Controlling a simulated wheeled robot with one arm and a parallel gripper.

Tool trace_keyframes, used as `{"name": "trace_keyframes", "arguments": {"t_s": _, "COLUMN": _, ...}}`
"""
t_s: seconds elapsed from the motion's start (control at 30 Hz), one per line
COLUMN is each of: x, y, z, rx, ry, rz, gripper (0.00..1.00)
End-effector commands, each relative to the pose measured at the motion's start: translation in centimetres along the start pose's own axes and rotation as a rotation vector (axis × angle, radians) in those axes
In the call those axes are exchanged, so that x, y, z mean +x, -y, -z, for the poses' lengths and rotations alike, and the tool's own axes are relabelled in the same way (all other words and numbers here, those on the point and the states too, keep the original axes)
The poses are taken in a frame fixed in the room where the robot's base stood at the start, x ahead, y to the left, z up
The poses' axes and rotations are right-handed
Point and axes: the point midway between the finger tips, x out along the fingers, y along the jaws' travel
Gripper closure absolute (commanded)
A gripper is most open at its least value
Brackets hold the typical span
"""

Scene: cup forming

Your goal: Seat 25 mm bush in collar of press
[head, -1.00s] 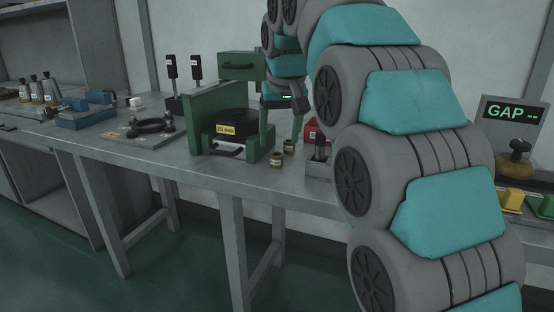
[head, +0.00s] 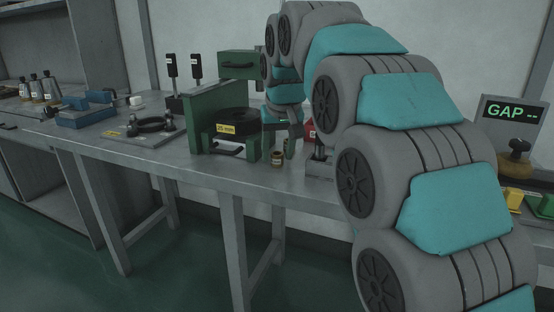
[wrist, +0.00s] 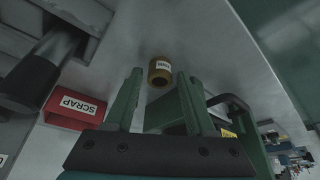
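The green press (head: 200,115) stands on the bench, with a black round collar (head: 238,117) and a yellow "25 mm" label on its front. A small brass bush (head: 277,158) with a pale label stands on the bench right of the press. In the wrist view one brass bush (wrist: 160,72) shows its open bore, just past and between my fingertips; its label is too small to read. I cannot tell whether it is the same bush. My gripper (wrist: 159,80) is open, its green fingers apart and empty. In the head view it is low beside the press, partly hidden.
A red SCRAP box (wrist: 73,110) and a grey block with a dark post (wrist: 35,75) are close by on the fingers' left in the wrist view. My arm covers the bench's right part.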

Motion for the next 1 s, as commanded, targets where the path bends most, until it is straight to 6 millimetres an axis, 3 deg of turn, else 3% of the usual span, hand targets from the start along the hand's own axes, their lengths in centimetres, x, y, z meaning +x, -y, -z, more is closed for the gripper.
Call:
{"name": "trace_keyframes", "arguments": {"t_s": 0.07, "x": 0.00, "y": 0.00, "z": 0.00, "rx": 0.000, "ry": 0.000, "rz": 0.000, "gripper": 0.55}}
{"name": "trace_keyframes", "arguments": {"t_s": 0.47, "x": 0.00, "y": 0.00, "z": 0.01, "rx": 0.000, "ry": 0.000, "rz": 0.000, "gripper": 1.00}}
{"name": "trace_keyframes", "arguments": {"t_s": 1.0, "x": -0.25, "y": 0.00, "z": 0.16, "rx": 0.000, "ry": -0.001, "rz": 0.000, "gripper": 1.00}}
